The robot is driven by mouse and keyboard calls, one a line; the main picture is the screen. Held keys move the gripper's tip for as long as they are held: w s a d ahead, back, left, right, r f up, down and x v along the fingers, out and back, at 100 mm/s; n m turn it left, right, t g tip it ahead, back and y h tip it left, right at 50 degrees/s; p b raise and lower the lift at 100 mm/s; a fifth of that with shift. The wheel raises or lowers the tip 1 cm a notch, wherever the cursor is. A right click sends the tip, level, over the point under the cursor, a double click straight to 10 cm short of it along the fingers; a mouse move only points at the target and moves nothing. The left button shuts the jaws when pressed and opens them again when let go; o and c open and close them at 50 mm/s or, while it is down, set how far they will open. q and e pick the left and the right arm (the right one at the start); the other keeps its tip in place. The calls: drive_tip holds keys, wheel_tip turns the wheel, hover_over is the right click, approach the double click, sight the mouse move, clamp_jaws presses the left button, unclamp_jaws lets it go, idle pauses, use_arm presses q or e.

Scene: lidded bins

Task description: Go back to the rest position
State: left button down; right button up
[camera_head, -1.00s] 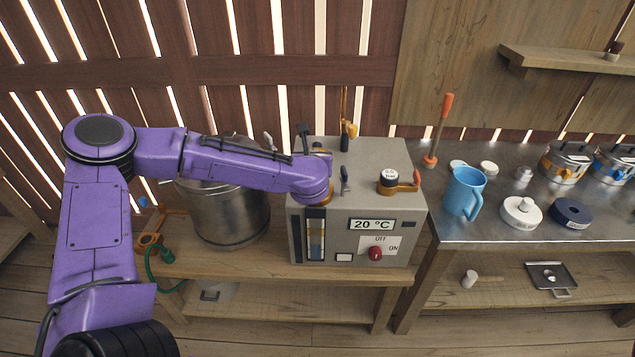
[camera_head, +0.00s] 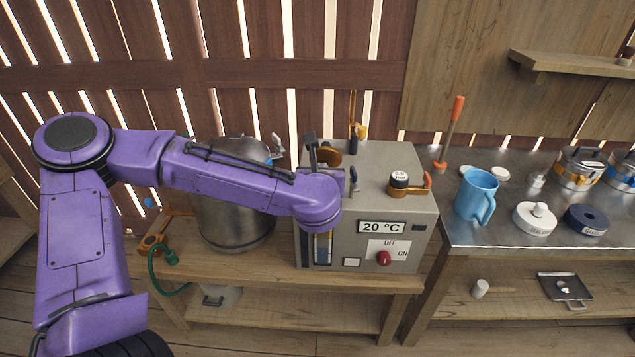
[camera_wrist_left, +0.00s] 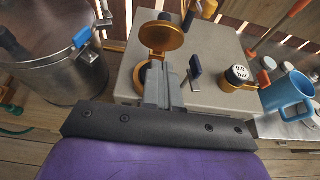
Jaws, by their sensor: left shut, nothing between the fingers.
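My left arm comes in from the left in the head view, and its purple wrist is in front of the grey machine (camera_head: 415,218). A round gold lid (camera_wrist_left: 161,36) stands open just beyond the fingertips. A dark blue lever (camera_wrist_left: 195,68) is just right of the fingers. My right gripper is not in view.
A metal pot (camera_head: 235,215) stands left of the machine. The machine has a red knob (camera_head: 384,258) and a gauge (camera_head: 399,180). On the bench at right are a blue jug (camera_head: 476,195), a white lid (camera_head: 534,219) and a navy disc (camera_head: 585,220).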

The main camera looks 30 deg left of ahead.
use_arm(q)
drive_tip(key=s+d+f+m+g+h, duration=0.15)
drive_tip(key=s+f+m, duration=0.25)
drive_tip(key=f+m, duration=0.45)
drive_tip(key=s+d+f+m+h, duration=0.1)
drive_tip(key=s+d+f+m, duration=0.25)
drive_tip(key=f+m, duration=0.45)
drive_tip(key=s+d+f+m+g+h, duration=0.15)
drive_tip(key=s+f+m, duration=0.25)
drive_tip(key=f+m, duration=0.45)
drive_tip(key=s+a+f+m+g, duration=0.2)
drive_tip(key=s+f+m, duration=0.3)
drive_tip(key=s, duration=0.5)
drive_tip(key=s+a+f+m+g, duration=0.3)
drive_tip(key=s+f, duration=0.4)
drive_tip(key=s, duration=0.4)
drive_tip(key=shift+s+a+f+m+g+y, duration=0.2)
drive_tip(key=shift+a+f+m+g+y, duration=0.15)
drive_tip(key=shift+a+m, duration=0.55)
